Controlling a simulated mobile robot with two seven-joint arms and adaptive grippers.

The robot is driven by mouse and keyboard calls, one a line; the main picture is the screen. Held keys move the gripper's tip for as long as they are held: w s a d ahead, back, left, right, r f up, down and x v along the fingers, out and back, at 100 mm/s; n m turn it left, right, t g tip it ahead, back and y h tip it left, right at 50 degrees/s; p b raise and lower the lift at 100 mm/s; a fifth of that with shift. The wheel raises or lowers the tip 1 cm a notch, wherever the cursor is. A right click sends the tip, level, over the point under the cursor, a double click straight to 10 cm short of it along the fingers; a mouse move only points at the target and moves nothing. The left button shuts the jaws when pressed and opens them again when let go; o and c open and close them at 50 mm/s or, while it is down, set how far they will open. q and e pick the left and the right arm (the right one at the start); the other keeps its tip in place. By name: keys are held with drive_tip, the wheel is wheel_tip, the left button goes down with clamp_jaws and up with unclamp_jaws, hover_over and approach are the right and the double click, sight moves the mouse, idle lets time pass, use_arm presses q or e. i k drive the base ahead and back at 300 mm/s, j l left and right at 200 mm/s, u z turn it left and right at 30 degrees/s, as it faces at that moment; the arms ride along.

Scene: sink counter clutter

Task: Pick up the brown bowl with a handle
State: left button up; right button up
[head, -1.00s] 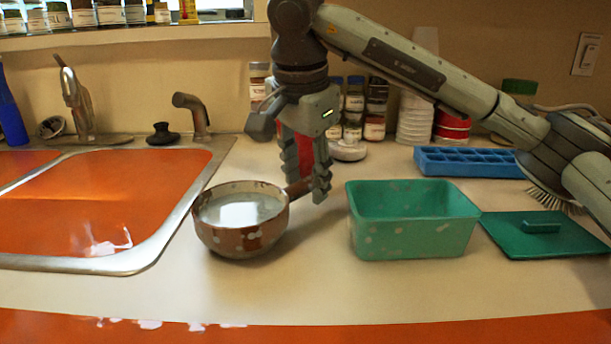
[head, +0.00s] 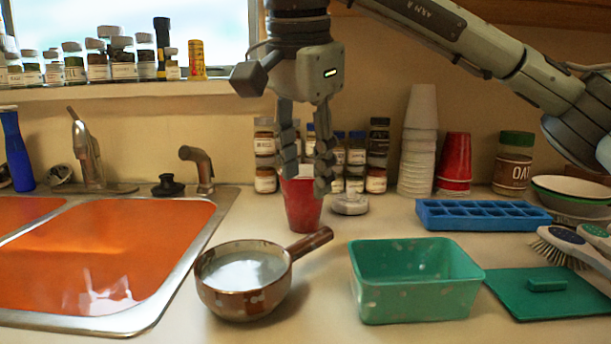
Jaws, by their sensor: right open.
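The brown bowl with a handle (head: 243,292) stands upright on the counter, right of the sink, with its pale inside showing. Its handle (head: 311,243) points up and right in the picture. My right gripper (head: 306,188) is open, fingers pointing down, above and apart from the handle. A red cup (head: 301,212) shows behind and between its fingertips, and they hide part of its rim. I see nothing held. My left gripper is not in view.
A green open box (head: 415,298) stands right of the bowl, with a green lid (head: 548,295) beside it. A blue tray (head: 483,215), stacked cups (head: 419,142) and spice jars (head: 378,143) stand behind. The sink (head: 110,265) lies left. The counter between bowl and box is clear.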

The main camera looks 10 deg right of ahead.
sight(242, 280)
drive_tip(key=k+l, duration=1.65)
